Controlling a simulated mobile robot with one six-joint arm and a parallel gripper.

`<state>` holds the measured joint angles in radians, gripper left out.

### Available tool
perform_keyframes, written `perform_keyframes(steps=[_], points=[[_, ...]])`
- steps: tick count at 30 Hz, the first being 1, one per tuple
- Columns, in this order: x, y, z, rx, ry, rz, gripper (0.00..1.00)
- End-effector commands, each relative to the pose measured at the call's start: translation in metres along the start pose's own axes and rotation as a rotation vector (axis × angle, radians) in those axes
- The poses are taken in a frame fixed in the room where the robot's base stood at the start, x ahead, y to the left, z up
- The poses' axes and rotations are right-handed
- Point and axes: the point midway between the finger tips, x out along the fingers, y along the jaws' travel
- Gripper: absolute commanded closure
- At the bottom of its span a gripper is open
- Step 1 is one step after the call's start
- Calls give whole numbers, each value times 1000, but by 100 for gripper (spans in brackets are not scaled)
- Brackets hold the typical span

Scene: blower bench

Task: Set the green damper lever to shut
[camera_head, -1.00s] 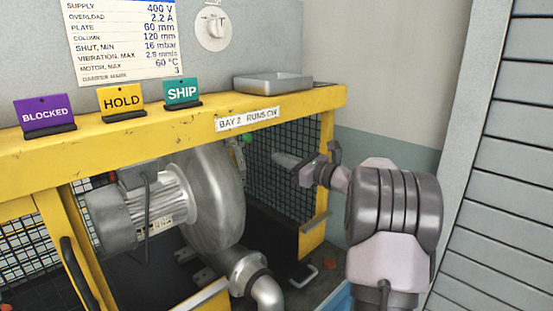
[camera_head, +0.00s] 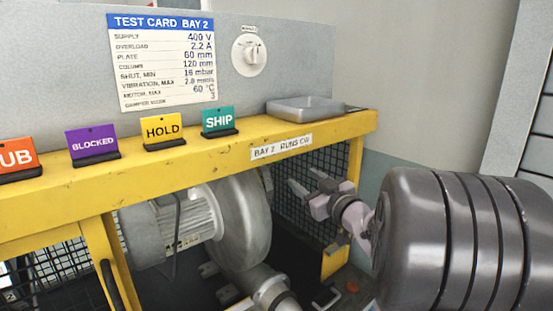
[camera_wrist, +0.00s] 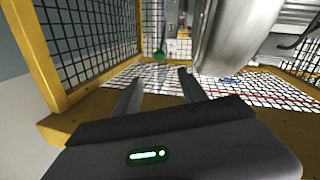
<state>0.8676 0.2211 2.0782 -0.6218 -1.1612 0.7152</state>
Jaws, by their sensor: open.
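The green knob of the damper lever (camera_wrist: 160,57) shows small in the wrist view, ahead of my gripper and beside the grey blower casing (camera_wrist: 235,35). Its shaft is too small to read, so I cannot tell its setting. In the head view I cannot make out the lever clearly; the blower (camera_head: 245,220) stands under the yellow bench beam. My gripper (camera_head: 304,181) is in front of the mesh at the bay's right side. It also shows in the wrist view (camera_wrist: 160,80), with its two fingers apart, nothing between them, and the green knob beyond the tips.
A yellow post (camera_wrist: 38,55) and mesh panel stand close on the left in the wrist view. The yellow beam (camera_head: 215,160) runs above my gripper in the head view, carrying several tag plates and a grey tray (camera_head: 303,108). A test card (camera_head: 163,60) hangs behind.

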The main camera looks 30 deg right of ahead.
Motion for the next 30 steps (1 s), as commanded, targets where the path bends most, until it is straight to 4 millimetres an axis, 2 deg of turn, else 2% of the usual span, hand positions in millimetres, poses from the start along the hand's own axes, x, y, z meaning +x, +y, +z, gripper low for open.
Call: perform_keyframes(steps=[2, 5, 15, 18, 24, 30], points=[[2, -1, 1, 70, -5, 6, 50], [16, -2, 2, 84, -4, 5, 50], [117, -2, 4, 80, -4, 4, 50], [140, -2, 3, 79, -4, 5, 50], [168, -1, 2, 78, -4, 5, 50], [174, 0, 1, 77, -4, 6, 50]])
